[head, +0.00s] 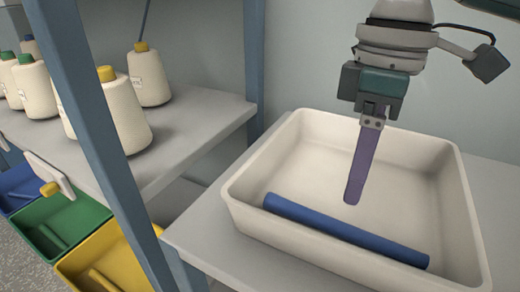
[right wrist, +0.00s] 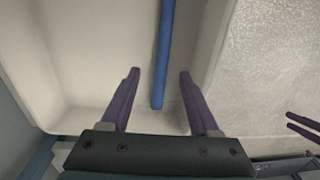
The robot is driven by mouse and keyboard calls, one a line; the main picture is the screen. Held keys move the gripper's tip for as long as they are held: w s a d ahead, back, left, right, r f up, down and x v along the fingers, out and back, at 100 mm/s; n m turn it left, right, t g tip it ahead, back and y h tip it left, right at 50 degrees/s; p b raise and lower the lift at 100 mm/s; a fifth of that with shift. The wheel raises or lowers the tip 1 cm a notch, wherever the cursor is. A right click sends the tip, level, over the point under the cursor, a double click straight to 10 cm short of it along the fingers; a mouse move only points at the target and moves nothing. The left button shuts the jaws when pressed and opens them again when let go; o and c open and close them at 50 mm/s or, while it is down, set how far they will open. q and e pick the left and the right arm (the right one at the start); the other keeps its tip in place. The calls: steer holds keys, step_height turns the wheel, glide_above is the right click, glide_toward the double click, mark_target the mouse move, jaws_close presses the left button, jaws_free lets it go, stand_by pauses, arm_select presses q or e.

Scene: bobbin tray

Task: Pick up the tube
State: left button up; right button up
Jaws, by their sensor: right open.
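A blue tube (head: 345,231) lies in the cream tray (head: 240,200), along its near wall. In the right wrist view the tube (right wrist: 164,50) runs down the picture and its near end lies between the two fingertips, apart from both. My right gripper (head: 352,195) points down over the tray, behind the tube in the head view. In the right wrist view its purple fingers (right wrist: 159,74) are spread wide with nothing held. My left gripper is not in view in the head view.
The tray stands on a grey table (head: 215,240). At left, a blue-post shelf (head: 190,130) carries several cream bobbins (head: 125,112) with coloured tops. Blue, green (head: 65,225) and yellow (head: 110,265) bins stand below it. The tray walls rise around the tube.

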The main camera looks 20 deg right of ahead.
mark_target(343, 224)
steer(key=f, duration=0.1)
steer(key=s+f, duration=0.1)
steer(key=shift+a+f, duration=0.1)
steer(key=shift+f, duration=0.25)
steer(key=f, duration=0.3)
steer(key=f+b, duration=0.1)
steer(key=f, duration=0.1)
steer(key=shift+w+a+f, duration=0.15)
steer(key=shift+a+f, duration=0.1)
jaws_close()
